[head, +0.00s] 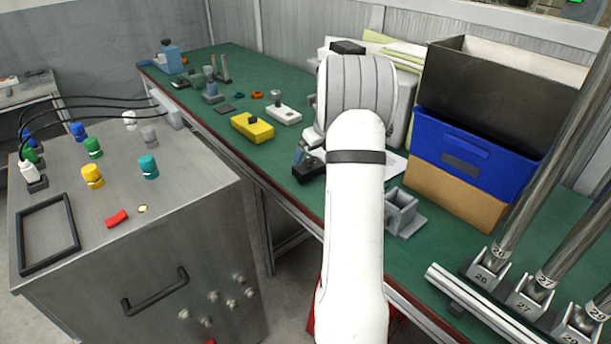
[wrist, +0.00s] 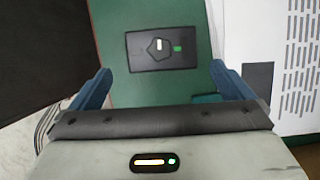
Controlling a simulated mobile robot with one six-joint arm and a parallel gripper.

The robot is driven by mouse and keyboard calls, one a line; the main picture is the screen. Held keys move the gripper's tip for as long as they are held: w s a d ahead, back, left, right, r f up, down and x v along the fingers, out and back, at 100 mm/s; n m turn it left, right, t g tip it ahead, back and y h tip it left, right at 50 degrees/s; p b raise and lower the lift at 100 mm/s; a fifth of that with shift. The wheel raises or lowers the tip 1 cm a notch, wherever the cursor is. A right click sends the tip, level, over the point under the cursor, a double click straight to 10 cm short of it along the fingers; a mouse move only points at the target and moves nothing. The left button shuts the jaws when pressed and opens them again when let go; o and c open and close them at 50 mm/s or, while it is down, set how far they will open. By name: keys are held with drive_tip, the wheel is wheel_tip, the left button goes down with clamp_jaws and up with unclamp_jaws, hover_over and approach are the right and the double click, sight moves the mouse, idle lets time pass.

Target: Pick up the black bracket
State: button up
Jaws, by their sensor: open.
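A black piece (wrist: 162,50), which I take for the bracket, lies on the green table top in the wrist view. It looks like a flat dark rectangle with a raised five-sided middle, a white mark and a green spot. My gripper (wrist: 160,70) is open, with one blue finger on each side of the picture and nothing between them. The piece shows ahead of the fingers, apart from them. In the head view a small black block (head: 309,171) shows just below my gripper's fingers (head: 302,153). My white arm hides part of the table.
A yellow box (head: 252,128) and a white box (head: 284,115) stand left of my gripper. A grey bracket (head: 402,215) sits right of my arm. A blue bin (head: 470,165) and a dark open box (head: 490,90) are stacked at the right.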

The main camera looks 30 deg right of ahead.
sight(312, 161)
drive_tip(key=b+x, duration=0.1)
drive_tip(key=x, duration=0.6)
drive_tip(key=shift+d+f, duration=0.1)
drive_tip(key=shift+f, duration=0.15)
drive_tip(key=shift+r, duration=0.1)
drive_tip(key=c, duration=0.9)
